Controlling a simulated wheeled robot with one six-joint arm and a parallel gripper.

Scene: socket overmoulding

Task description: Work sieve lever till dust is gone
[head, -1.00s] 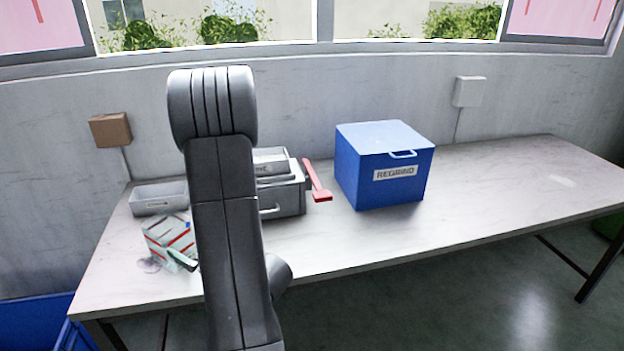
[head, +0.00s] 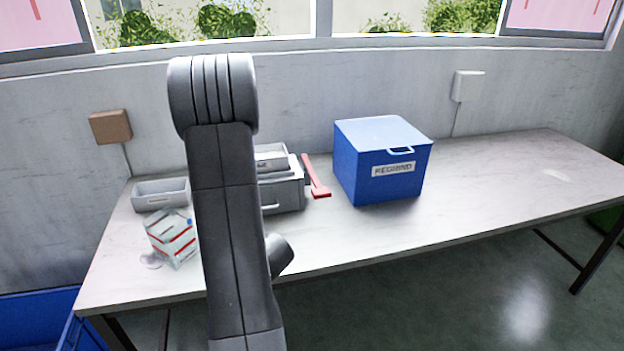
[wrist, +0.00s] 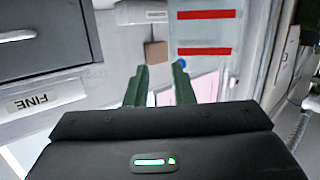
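The grey sieve box (head: 285,195) stands on the table, partly hidden behind my arm. Its red lever (head: 317,180) sticks out on its right side, slanting toward the front. In the wrist view, a grey drawer front (wrist: 45,40) with a FINE label (wrist: 42,97) appears upside down at the left. My gripper (wrist: 161,85) shows two green fingers held apart with nothing visible between them. It is clear of the lever, and my arm hides it in the head view. No dust can be made out.
A white carton with red stripes (head: 170,240) stands left of my arm; it also shows in the wrist view (wrist: 205,35). A grey tray (head: 160,195) lies behind it. The blue REGRIND box (head: 380,165) stands right of the lever. The table's right side (head: 500,185) is clear.

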